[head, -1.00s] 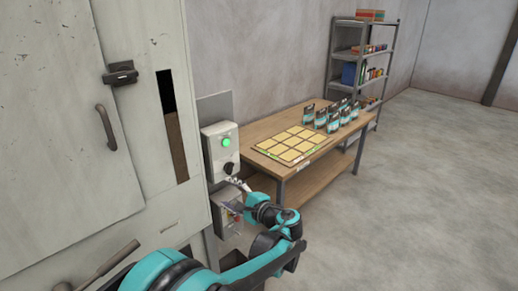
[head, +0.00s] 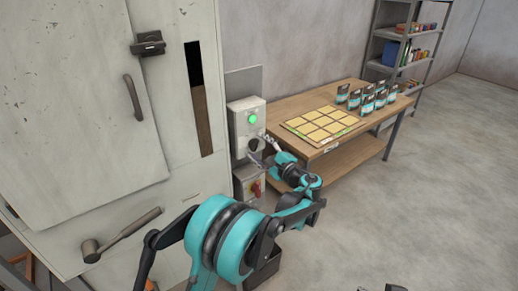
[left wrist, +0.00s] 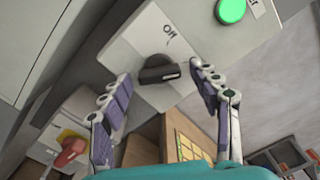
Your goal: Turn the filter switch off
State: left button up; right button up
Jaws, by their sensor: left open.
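The filter switch is a black rotary knob (head: 254,145) on a grey control box (head: 241,116), below a lit green lamp (head: 252,118). In the left wrist view the knob (left wrist: 158,70) has a white mark at its right end, and the label "Off" (left wrist: 169,34) stands above it. My left gripper (left wrist: 161,72) is open, with its fingertips on either side of the knob. Contact cannot be told. In the head view the left gripper (head: 265,150) is in front of the box and partly covers the knob. Dark parts at the bottom edge may be my right gripper.
A lower box with a red and yellow switch (head: 256,188) sits just under the control box; its red handle (left wrist: 70,152) is near the left finger. A cabinet (head: 90,100) with a lever (head: 130,231) stands left. A wooden table (head: 290,104) stands right; the floor beyond is clear.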

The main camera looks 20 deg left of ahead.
pick_arm(q)
jog(key=c, duration=1.2)
jog(key=shift+o, duration=0.2)
jog(key=shift+n, duration=0.3)
jog(key=n+b, duration=0.1)
jog(key=n, duration=1)
jog(key=shift+r, duration=0.2)
jog(key=shift+n, duration=0.3)
jog(key=o, duration=1.2)
jog(key=shift+c, duration=0.2)
